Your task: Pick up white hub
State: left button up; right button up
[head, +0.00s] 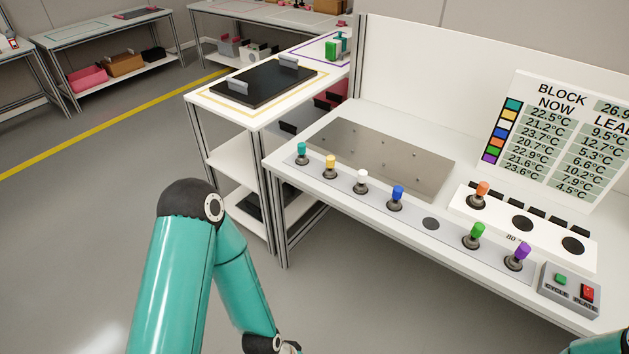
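The white hub (362,176) looks like a small white-topped piece on a dark round base. It stands upright in the row along the front strip of the bench, between the yellow hub (330,162) and the blue hub (397,192). My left arm reaches in at the lower left, well in front of the bench, and its wrist is cut off by the bottom edge. My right arm shows only as a small piece at the bottom right corner. Neither gripper's fingers are in view, and nothing touches the white hub.
Teal (302,150), green (477,231) and purple (522,250) hubs share the strip with an empty dark spot (431,223). An orange hub (482,190) stands on a raised white panel. A button box (570,290) sits at right. A metal plate (380,155) lies behind.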

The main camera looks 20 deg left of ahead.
aim_at(360, 187)
jog(key=u, duration=0.55)
jog(key=i, duration=0.75)
jog(key=u, duration=0.15)
